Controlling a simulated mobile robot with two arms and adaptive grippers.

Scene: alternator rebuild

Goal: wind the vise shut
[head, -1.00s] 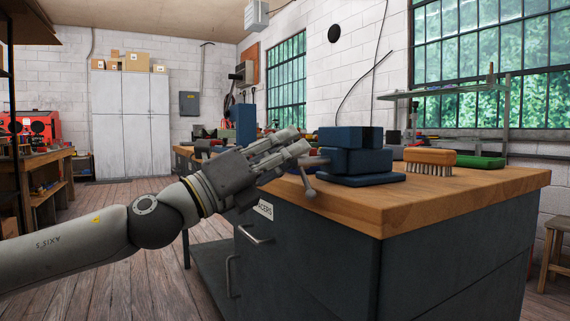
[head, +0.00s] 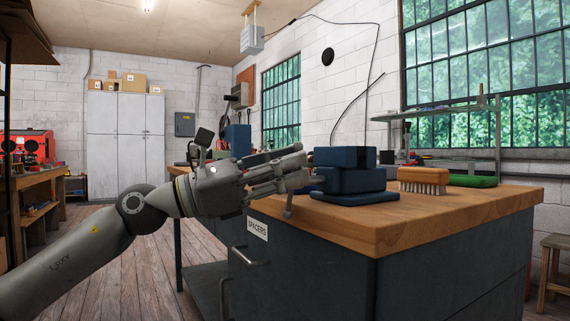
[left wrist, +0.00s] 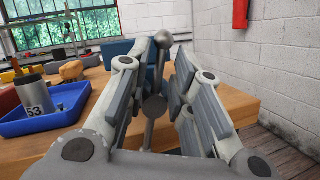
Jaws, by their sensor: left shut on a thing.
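The blue vise (head: 347,180) stands on the near part of the wooden bench. Its grey bar handle (head: 288,213) hangs below my fingers with a ball end. My left gripper (head: 302,167) is at the vise's left side, shut on the handle. The vise's jaw gap is hard to make out. My right gripper is not in view.
The bench top (head: 430,212) is clear in front of the vise. A wooden brush (head: 424,178) and a green item (head: 472,180) lie to its right. The left wrist view shows a blue tray (left wrist: 45,118) holding a bottle (left wrist: 33,92). A stool (head: 555,255) stands at right.

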